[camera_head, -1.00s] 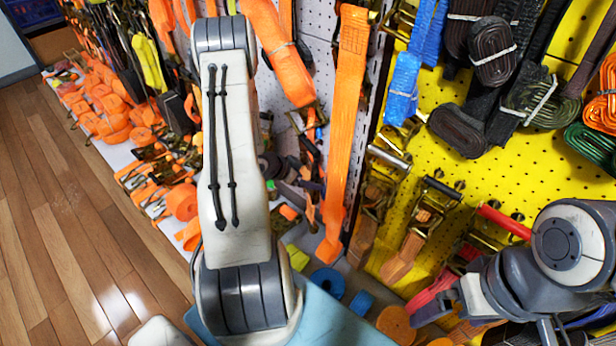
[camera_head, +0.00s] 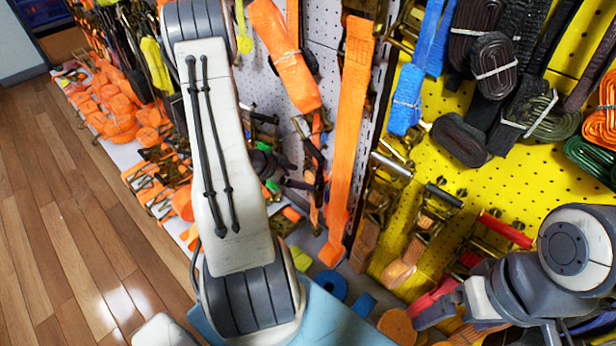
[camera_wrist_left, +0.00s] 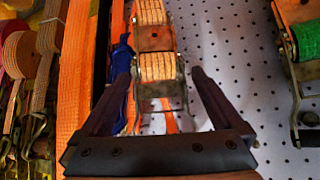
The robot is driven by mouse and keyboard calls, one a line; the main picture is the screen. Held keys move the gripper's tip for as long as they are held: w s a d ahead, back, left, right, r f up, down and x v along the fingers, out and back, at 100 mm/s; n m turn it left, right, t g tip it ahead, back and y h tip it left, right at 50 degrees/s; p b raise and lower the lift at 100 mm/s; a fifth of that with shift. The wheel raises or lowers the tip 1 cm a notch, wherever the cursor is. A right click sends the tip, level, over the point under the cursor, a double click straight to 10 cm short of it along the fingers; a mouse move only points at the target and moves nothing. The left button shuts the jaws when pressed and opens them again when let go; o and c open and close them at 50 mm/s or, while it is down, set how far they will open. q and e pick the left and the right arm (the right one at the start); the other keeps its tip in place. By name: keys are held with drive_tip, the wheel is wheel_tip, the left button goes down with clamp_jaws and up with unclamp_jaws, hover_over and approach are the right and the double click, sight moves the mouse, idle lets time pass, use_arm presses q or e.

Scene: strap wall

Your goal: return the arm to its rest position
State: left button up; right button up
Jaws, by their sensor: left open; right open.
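My left arm (camera_head: 225,170) crosses the head view from the bottom centre up to the top edge. Its gripper is hidden beyond that view. In the left wrist view my left gripper (camera_wrist_left: 158,72) is open, with its two dark fingers apart. Between and beyond the fingers is a metal ratchet buckle (camera_wrist_left: 160,65) with a pale strap; I cannot tell any contact. My right arm (camera_head: 575,250) is folded at the lower right of the head view. Its gripper (camera_head: 440,312) shows only partly there, low in front of the yellow board, with nothing visibly held.
A white pegboard (camera_wrist_left: 235,60) and a yellow pegboard (camera_head: 480,190) carry hanging straps and buckles close to both arms. A long orange strap (camera_head: 350,130) hangs right of my left arm. Orange rolls (camera_head: 110,115) crowd a low shelf. The wooden floor (camera_head: 60,240) at left is clear.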

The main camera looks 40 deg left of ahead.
sight(308, 180)
use_arm(q)
drive_tip(key=shift+p+v, duration=0.3)
drive_tip(key=shift+v, duration=1.5)
drive_tip(key=b+x, duration=0.2)
drive_tip(key=x, duration=0.8)
drive_tip(key=shift+w+d+f+b, duration=0.1)
drive_tip(key=shift+d+f+b, duration=0.05)
drive_tip(key=shift+f+b, duration=0.2)
drive_tip(key=shift+r, duration=0.35)
drive_tip(key=shift+s+r, duration=0.45)
drive_tip(key=shift+s, duration=0.2)
